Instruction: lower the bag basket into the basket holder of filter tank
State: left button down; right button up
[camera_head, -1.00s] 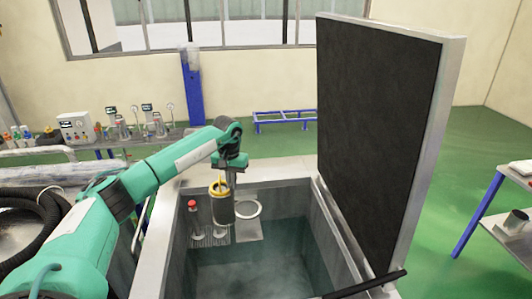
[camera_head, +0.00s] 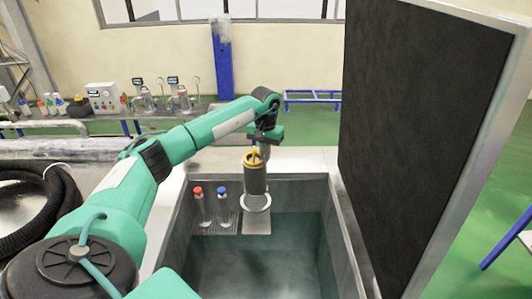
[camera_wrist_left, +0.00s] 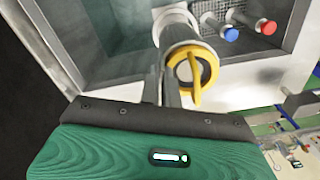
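The bag basket (camera_head: 255,180) is a grey cylinder with a yellow rim and handle. It hangs upright from my left gripper (camera_head: 262,152), which is shut on it at the handle. The white ring of the basket holder (camera_head: 256,203) sits on a pale bracket at the far wall of the open filter tank (camera_head: 172,222). The basket's lower end overlaps this ring in the head view; I cannot tell whether it has entered. In the left wrist view the yellow rim (camera_wrist_left: 182,78) is close to the gripper, with the ring (camera_wrist_left: 175,24) behind it. My right gripper is out of view.
A red-capped bottle (camera_head: 199,207) and a blue-capped bottle (camera_head: 222,207) stand on a rack left of the holder. The large dark lid (camera_head: 420,130) stands open on the right. Water fills the tank below. A bench with instruments (camera_head: 102,97) is behind left.

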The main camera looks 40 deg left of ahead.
aim_at(265, 192)
pick_arm(q)
jog(key=shift+s+f+b, duration=0.15)
jog(key=shift+f+b, duration=6.75)
jog(key=shift+f, duration=2.4)
jog(key=shift+f+b, duration=0.5)
jog(key=shift+f, duration=0.15)
jog(key=c, duration=1.6)
grip_release()
jog(key=shift+o, duration=0.2)
notch_tip(265, 192, up, 13)
jog(key=b, duration=0.3)
jog(key=shift+d+f, duration=0.1)
jog(key=shift+r, duration=0.55)
